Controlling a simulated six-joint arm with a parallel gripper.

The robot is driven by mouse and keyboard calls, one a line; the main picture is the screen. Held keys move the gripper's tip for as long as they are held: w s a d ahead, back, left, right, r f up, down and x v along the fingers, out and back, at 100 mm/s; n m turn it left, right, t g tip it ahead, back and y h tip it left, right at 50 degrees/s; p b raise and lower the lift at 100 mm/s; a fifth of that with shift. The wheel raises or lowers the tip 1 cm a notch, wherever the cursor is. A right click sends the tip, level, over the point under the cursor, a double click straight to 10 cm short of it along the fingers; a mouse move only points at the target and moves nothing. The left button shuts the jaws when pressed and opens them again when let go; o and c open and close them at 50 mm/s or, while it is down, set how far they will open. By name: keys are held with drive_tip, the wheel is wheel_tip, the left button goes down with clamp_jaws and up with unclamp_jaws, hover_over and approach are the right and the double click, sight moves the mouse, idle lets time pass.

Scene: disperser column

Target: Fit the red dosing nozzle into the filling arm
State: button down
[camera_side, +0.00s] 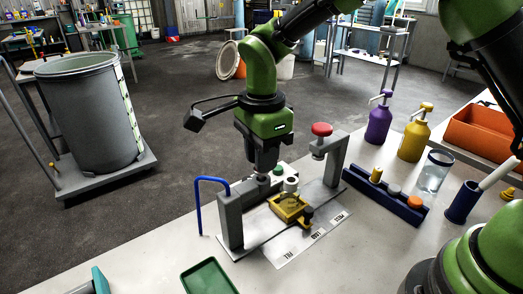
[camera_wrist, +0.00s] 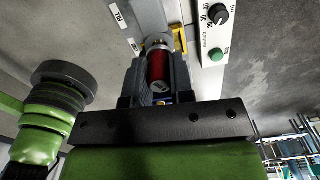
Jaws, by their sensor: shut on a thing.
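The red dosing nozzle (camera_wrist: 159,68) is clamped between the two dark fingers of my gripper (camera_wrist: 159,62) in the wrist view. A light grey round part (camera_wrist: 158,42) shows just beyond its far end; I cannot tell whether they touch. In the side view my gripper (camera_side: 262,172) points down beside the filling arm (camera_side: 230,215), a grey post with a blue tube (camera_side: 200,205). The nozzle cannot be made out there, and I cannot tell whether it sits in the arm. A yellow holder (camera_side: 289,208) lies on the base plate to the right of my gripper.
A grey post with a red knob (camera_side: 322,129) stands right of my gripper. A control panel with a dial (camera_wrist: 220,14) and green button (camera_wrist: 217,55) is close by. A blue rack (camera_side: 385,197), a glass (camera_side: 434,172) and pump bottles (camera_side: 379,122) stand further right. A green tray (camera_side: 209,276) lies in front.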

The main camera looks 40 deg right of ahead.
drive_tip(key=shift+f, duration=0.9)
idle(0.3)
drive_tip(key=shift+c, duration=1.8)
unclamp_jaws()
drive_tip(key=shift+r, duration=0.1)
drive_tip(key=shift+r, duration=3.45)
